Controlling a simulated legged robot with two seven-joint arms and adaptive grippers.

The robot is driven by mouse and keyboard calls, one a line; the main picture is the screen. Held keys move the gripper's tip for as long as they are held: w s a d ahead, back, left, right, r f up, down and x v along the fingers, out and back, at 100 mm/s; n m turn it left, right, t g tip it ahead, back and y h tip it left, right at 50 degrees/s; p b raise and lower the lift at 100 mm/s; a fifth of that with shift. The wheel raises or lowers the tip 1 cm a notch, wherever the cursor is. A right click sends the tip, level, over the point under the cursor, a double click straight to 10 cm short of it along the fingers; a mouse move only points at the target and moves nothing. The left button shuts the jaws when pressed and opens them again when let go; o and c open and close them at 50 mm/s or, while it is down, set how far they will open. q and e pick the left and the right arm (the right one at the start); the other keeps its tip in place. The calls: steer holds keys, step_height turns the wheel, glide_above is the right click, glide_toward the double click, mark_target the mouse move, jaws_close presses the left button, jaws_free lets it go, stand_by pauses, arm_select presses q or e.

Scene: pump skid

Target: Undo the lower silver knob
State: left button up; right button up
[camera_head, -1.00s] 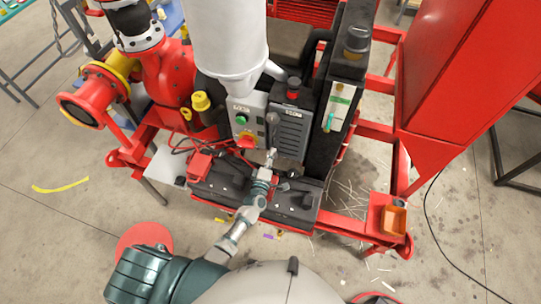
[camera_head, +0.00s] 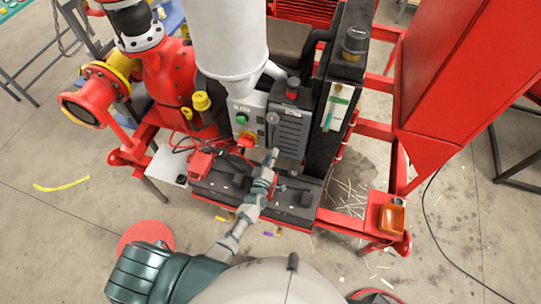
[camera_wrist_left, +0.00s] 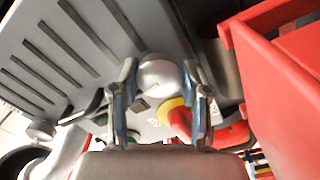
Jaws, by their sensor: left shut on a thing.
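The lower silver knob (camera_wrist_left: 160,74) shows as a round, shiny ball between the two fingers of my left gripper (camera_wrist_left: 161,92) in the left wrist view. The fingers are shut on it, one on each side. In the head view my left gripper (camera_head: 272,157) reaches up to the lower edge of the grey slotted panel (camera_head: 288,130), and it hides the lower knob there. An upper silver knob (camera_head: 272,118) sits on the same panel, above the gripper and clear of it. My right gripper is not in view.
Left of the panel is a control box with a green button (camera_head: 241,119) and a red-and-yellow knob (camera_head: 245,139). A black ledge (camera_head: 224,176) lies below. A white cylinder (camera_head: 229,45) stands above. An orange lamp (camera_head: 391,218) is on the red frame at right.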

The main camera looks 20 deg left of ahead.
arm_select(q)
steer(key=shift+s+d+f, duration=0.2)
steer(key=shift+f, duration=0.15)
steer(key=o, duration=1)
steer(key=shift+o, duration=0.7)
steer(key=shift+w+r, duration=0.1)
steer(key=shift+w, duration=0.15)
steer(key=s, duration=1.2)
